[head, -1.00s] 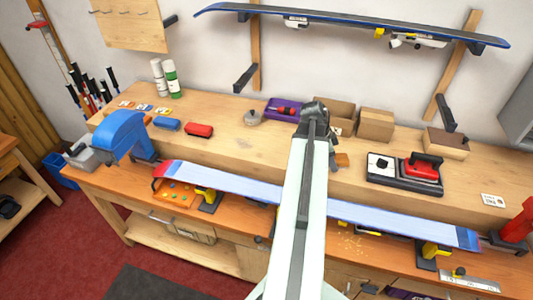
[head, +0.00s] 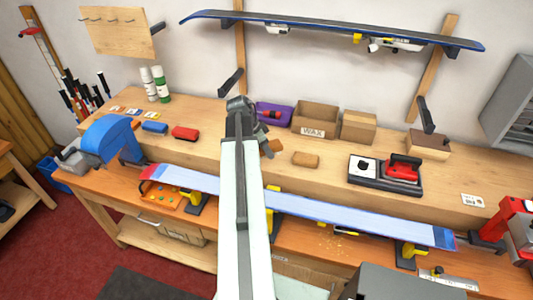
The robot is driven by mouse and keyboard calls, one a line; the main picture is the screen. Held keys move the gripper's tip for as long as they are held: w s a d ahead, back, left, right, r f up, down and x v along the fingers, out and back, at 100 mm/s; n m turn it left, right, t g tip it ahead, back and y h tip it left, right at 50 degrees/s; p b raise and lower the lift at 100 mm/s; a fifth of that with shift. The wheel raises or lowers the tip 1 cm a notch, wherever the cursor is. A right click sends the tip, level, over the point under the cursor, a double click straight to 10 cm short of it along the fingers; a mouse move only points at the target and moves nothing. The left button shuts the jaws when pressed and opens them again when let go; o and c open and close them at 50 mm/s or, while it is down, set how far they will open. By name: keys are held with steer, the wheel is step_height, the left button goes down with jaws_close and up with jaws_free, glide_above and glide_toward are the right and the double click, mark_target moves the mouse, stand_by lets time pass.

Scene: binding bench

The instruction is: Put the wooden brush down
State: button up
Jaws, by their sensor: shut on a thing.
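The wooden brush (head: 271,147) shows as a small orange-brown block just right of my arm's end in the head view. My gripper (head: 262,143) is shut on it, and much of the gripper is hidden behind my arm. The brush is over the rear part of the wooden bench top (head: 225,148). I cannot tell whether it touches the bench. A separate light brown block (head: 306,160) lies on the bench to the right of the brush.
Behind are a purple tray (head: 262,113), a WAX box (head: 315,118) and another carton (head: 358,126). A red iron (head: 403,168) on a dark base stands right. A ski (head: 350,218) runs along the front. Bench between the light brown block and iron is clear.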

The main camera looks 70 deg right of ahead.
steer(key=w+d+r+n+p, duration=0.1)
steer(key=w+d+r+p, duration=0.1)
steer(key=d+r, duration=0.35)
steer(key=f+b, duration=0.3)
steer(key=f, duration=0.1)
steer(key=f+b, duration=0.7)
steer(key=f, duration=0.1)
steer(key=shift+w+d+f, duration=0.15)
steer(key=shift+d+f, duration=0.15)
steer(key=shift+d, duration=0.1)
steer(key=shift+r, duration=0.25)
steer(key=shift+f, duration=0.2)
steer(key=o, duration=1.2)
steer(key=shift+a, duration=0.1)
